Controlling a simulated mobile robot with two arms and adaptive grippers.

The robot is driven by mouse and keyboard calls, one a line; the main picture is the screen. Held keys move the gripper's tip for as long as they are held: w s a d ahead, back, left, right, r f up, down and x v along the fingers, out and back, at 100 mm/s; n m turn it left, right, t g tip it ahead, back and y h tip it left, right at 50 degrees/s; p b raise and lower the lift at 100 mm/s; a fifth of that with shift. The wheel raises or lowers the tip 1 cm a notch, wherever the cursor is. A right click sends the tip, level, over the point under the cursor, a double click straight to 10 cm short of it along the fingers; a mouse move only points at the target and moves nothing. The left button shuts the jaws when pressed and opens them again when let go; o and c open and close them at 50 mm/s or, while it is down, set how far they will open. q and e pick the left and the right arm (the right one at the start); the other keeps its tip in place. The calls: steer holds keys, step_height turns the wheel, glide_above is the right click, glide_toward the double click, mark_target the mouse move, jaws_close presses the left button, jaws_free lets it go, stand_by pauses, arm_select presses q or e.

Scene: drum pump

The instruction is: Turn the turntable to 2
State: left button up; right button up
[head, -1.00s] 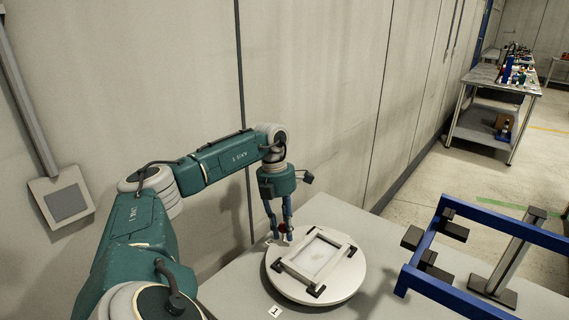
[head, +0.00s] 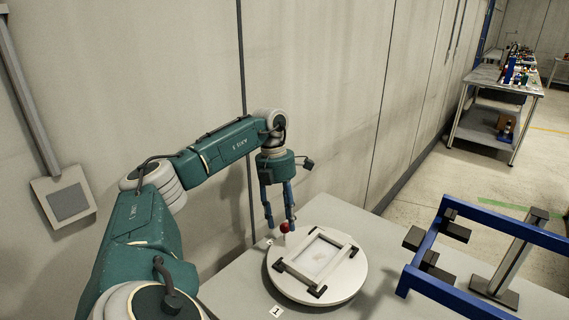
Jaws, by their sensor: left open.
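The turntable (head: 346,283) is a round white disc on the grey table, with a pale rectangular frame (head: 303,279) with dark corner pieces on top. A red knob (head: 285,227) stands at the disc's far left rim. A white label reading 1 (head: 276,311) lies on the table at the disc's near side. Another small label (head: 270,241) is by the far left rim, too small to read. My left gripper (head: 281,226) points down at the red knob, fingers apart; whether they touch it I cannot tell. My right gripper is not in view.
A blue frame (head: 480,225) with dark blocks and a grey upright stands to the right of the turntable. A wall runs close behind the table. A workbench (head: 490,83) with several items is far off at the back right.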

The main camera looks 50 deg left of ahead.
arm_select(q)
step_height(320, 180, up, 8)
steer(key=a, duration=0.1)
steer(key=shift+a, duration=0.25)
stand_by(0.4)
